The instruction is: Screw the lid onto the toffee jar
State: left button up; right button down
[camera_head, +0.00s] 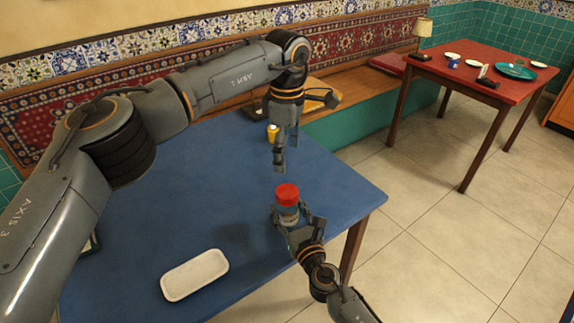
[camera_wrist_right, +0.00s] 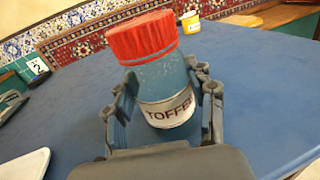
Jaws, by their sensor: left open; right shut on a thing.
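The toffee jar (camera_head: 288,214) stands near the right corner of the blue table, with a red lid (camera_head: 287,194) on its mouth. The right wrist view shows the jar (camera_wrist_right: 163,85) with its "TOFFEE" label and the red ribbed lid (camera_wrist_right: 142,36) on top; whether the lid is tightened cannot be told. My right gripper (camera_head: 290,222) is shut on the jar body, one finger on each side (camera_wrist_right: 165,100). My left gripper (camera_head: 279,167) is open and empty, pointing down above and slightly behind the lid, apart from it.
A white tray (camera_head: 195,274) lies at the table's front. A yellow container (camera_head: 272,132) stands at the back, partly near my left arm. The blue table (camera_head: 190,190) is clear around the jar. A red table (camera_head: 480,68) with dishes stands farther off across the tiled floor.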

dwell(0.3)
jog(key=shift+c, duration=2)
grip_release()
jog(key=v, duration=1.2)
